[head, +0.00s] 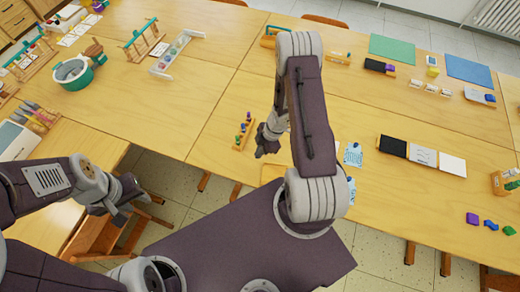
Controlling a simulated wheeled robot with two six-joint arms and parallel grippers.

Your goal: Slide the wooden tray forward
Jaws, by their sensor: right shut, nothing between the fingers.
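What looks like the wooden tray (264,174) shows only as a pale corner at the near edge of the table. The upper part of my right arm hides the rest of it. My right gripper (266,150) is shut and empty, pointing down just behind that visible corner. I cannot tell whether it touches the tray. My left gripper (126,205) is low at the left, over the gap in front of the table and well away from the tray. Its fingers are too small and angled to read.
A wooden peg stand (243,131) with coloured pieces stands just left of my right gripper. Blue cards (353,154) lie right of my arm. A black panel (393,146) and a white panel (452,164) lie further right. The tabletop left of the peg stand is clear.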

